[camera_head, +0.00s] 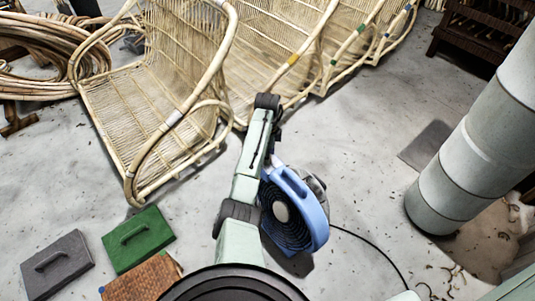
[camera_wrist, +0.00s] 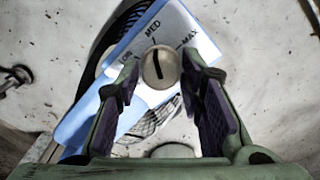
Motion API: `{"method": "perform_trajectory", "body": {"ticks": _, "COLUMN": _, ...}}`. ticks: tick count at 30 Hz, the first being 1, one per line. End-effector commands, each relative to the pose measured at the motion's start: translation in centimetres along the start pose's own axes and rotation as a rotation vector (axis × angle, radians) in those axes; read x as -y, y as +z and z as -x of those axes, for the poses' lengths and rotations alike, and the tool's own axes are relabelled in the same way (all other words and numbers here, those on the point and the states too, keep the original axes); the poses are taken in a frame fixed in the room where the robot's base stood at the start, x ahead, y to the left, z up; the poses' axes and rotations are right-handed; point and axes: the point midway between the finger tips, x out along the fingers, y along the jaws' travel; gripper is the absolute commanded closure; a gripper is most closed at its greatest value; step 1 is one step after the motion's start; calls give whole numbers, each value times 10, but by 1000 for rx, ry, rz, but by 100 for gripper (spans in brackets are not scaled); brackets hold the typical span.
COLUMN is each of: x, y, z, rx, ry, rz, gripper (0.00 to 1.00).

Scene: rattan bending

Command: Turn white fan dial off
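The fan (camera_head: 300,210) stands on the floor in the head view, with a blue body and handle and a dark round grille. In the wrist view, its pale blue panel (camera_wrist: 184,32) carries the words LOW, MED and MAX. The round whitish dial (camera_wrist: 161,67) has a dark pointer line; its end near the printing lies roughly toward MED. No OFF mark is visible. My gripper (camera_wrist: 160,60) is open, with one finger on each side of the dial. Whether the fingers touch it, I cannot tell. In the head view my arm hides most of the gripper.
Rattan chair frames (camera_head: 160,100) stand behind the fan. A thick grey column (camera_head: 470,150) stands at right. A black cord (camera_head: 375,247) runs across the floor.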

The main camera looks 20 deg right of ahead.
Motion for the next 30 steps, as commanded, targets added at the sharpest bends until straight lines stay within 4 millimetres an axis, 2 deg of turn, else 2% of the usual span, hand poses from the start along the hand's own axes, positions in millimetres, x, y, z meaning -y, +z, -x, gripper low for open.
{"method": "perform_trajectory", "body": {"ticks": 2, "x": 0, "y": 0, "z": 0, "rx": 0, "ry": 0, "rz": 0, "gripper": 73}}
{"method": "perform_trajectory", "body": {"ticks": 14, "x": 0, "y": 0, "z": 0, "rx": 0, "ry": 1, "rz": 0, "gripper": 99}}
{"method": "perform_trajectory", "body": {"ticks": 23, "x": 0, "y": 0, "z": 1, "rx": 0, "ry": 2, "rz": 30, "gripper": 100}}
{"method": "perform_trajectory", "body": {"ticks": 30, "x": 0, "y": 0, "z": 3, "rx": -2, "ry": 2, "rz": 154, "gripper": 100}}
